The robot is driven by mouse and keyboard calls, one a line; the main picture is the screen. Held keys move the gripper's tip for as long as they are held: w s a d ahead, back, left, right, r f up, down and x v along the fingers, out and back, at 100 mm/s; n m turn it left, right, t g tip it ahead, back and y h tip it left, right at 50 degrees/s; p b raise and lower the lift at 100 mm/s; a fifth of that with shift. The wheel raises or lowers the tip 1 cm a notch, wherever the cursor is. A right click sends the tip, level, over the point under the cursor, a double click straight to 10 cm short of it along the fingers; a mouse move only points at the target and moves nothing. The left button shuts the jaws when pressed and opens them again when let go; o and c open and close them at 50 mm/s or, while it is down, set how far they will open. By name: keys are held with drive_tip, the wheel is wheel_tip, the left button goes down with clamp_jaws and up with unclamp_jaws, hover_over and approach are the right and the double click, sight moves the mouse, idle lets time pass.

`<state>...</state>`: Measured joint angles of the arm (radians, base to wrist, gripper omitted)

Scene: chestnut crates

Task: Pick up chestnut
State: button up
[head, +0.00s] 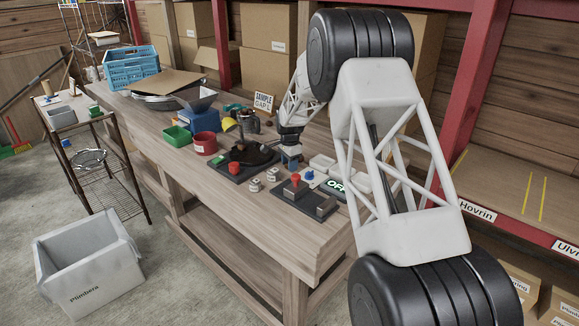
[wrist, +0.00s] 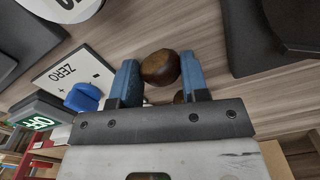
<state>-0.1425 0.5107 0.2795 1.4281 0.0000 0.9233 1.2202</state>
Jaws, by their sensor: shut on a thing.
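A round, glossy dark brown chestnut (wrist: 160,67) sits between the blue fingertips of my gripper (wrist: 159,72) in the wrist view. Both fingers touch its sides, and my gripper is shut on it. A second small brown thing (wrist: 178,97) shows behind it, deeper between the fingers and mostly hidden. In the head view my gripper (head: 291,163) points down low over the workbench (head: 232,215). The chestnut is too hidden there to make out. I cannot tell whether it touches the bench top.
A dark device (head: 248,158), a red cup (head: 205,144) and a green bin (head: 177,137) stand left. A grey crate (head: 85,285) is on the floor. The bench's front strip is clear.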

drive_tip(key=shift+r, duration=0.1)
drive_tip(key=shift+r, duration=4.9)
drive_tip(key=s+a+n, duration=0.2)
drive_tip(key=s+a, duration=0.2)
drive_tip(key=s+a+f+n, duration=0.1)
drive_tip(key=s+a+n, duration=0.2)
drive_tip(key=s+a, duration=0.1)
drive_tip(key=s+a+n, duration=0.2)
drive_tip(key=s+a, duration=0.2)
drive_tip(key=s, duration=0.1)
drive_tip(key=shift+s+a+f+n, duration=0.1)
drive_tip(key=shift+f+n, duration=0.15)
drive_tip(key=shift+n, duration=0.15)
hover_over(247, 159)
drive_tip(key=shift+s+f, duration=0.1)
drive_tip(key=shift+f, duration=0.65)
drive_tip(key=shift+f, duration=1.75)
